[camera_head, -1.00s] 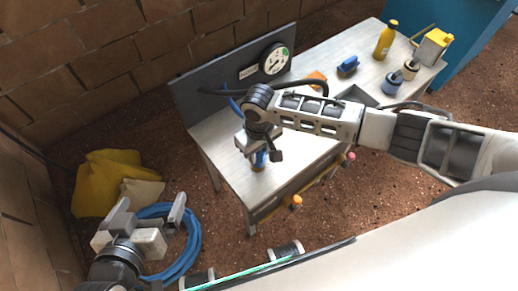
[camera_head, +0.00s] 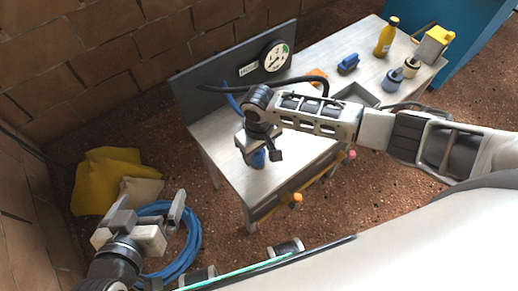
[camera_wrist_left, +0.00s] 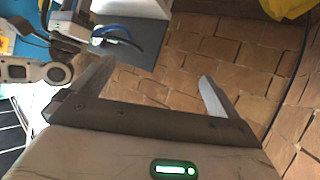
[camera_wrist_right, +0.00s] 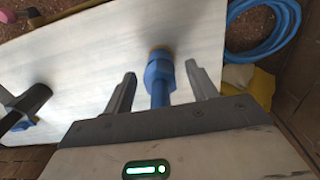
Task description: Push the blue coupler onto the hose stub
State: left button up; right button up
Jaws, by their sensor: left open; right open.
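A blue coupler (camera_wrist_right: 158,72) with a tan end lies between the fingertips of my right gripper (camera_wrist_right: 160,69) in the right wrist view. A gap shows on each side of it, so the gripper is open around it. A narrower blue piece (camera_wrist_right: 159,95) runs from it back toward the palm; I cannot tell where the coupler ends and the hose stub begins. In the head view the blue coupler (camera_head: 258,159) shows just below my right gripper, over the bench. My left gripper (camera_head: 152,198) is open and empty, off the bench's left side.
The pale bench (camera_head: 230,165) carries a gauge panel (camera_head: 215,90), a blue item (camera_head: 348,65), a yellow bottle (camera_head: 386,38) and small pots. A dark cross-shaped item (camera_wrist_right: 25,105) is left of my right gripper. A blue hose coil (camera_head: 190,250) and yellow bag (camera_head: 100,180) lie on the floor.

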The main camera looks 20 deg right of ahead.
jog(key=shift+r+p, duration=0.85)
jog(key=shift+p, duration=0.1)
jog(key=shift+r+p, duration=0.75)
jog(key=shift+p, duration=0.15)
notch_tip(320, 180, up, 2)
jog(key=p, duration=0.2)
jog(key=shift+r+p, duration=0.15)
jog(key=shift+p, duration=0.15)
pick_arm(q)
jog(key=shift+a+r+g, duration=0.2)
jog(key=shift+r+g, duration=0.1)
jog(key=shift+r, duration=0.95)
jog(key=p, duration=0.3)
jog(key=shift+s+a+r+y, duration=0.2)
jog(key=shift+r+y, duration=0.15)
jog(key=shift+y, duration=0.05)
pick_arm(e)
notch_tip(320, 180, up, 16)
